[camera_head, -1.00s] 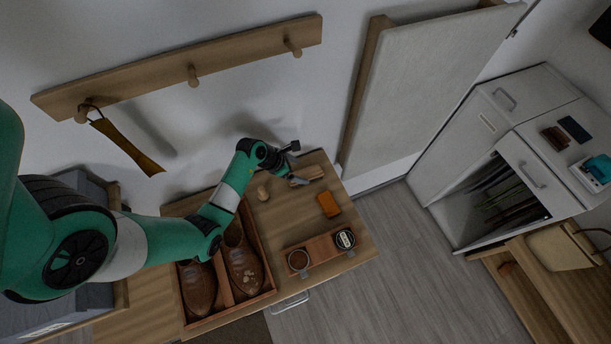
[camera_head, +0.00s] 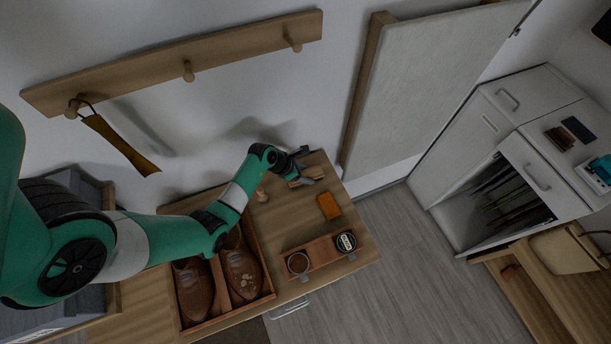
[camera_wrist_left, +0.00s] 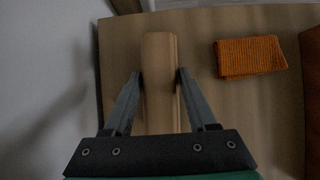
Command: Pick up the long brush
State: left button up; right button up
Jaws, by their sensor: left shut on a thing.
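The long brush is a light wooden bar at the back right of the wooden cabinet top. It shows in the head view (camera_head: 298,183) partly behind my gripper and in the left wrist view (camera_wrist_left: 159,85). My left gripper (camera_head: 308,166) is at the brush, low over the cabinet top. In the left wrist view my left gripper (camera_wrist_left: 158,74) has one finger on each side of the wooden body and is shut on it. The bristles are hidden. I cannot tell whether the brush touches the top. My right gripper is not in view.
An orange cloth (camera_head: 328,206) lies close to the right of the brush. A small wooden knob-like item (camera_head: 262,195) stands left of it. A wooden holder (camera_head: 322,251) with two round tins is in front. Brown shoes (camera_head: 241,272) sit in a tray. The wall is close behind.

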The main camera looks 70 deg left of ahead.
aim_at(312, 172)
pick_arm(q)
grip_shut()
jog(key=shift+r, duration=0.1)
jog(key=shift+r, duration=0.25)
jog(key=r+p, duration=0.1)
jog(key=r, duration=0.1)
jog(key=r+p, duration=0.1)
jog(key=r, duration=0.1)
jog(key=shift+s+d+r+p, duration=0.1)
jog(key=shift+s+d+p, duration=0.1)
jog(key=shift+s+p, duration=0.15)
jog(key=s+d+r+p, duration=0.4)
jog(key=s+d+r, duration=0.3)
jog(key=s, duration=0.3)
jog(key=shift+s+d+r, duration=0.35)
jog(key=shift+d+r, duration=0.05)
jog(key=shift+r, duration=0.15)
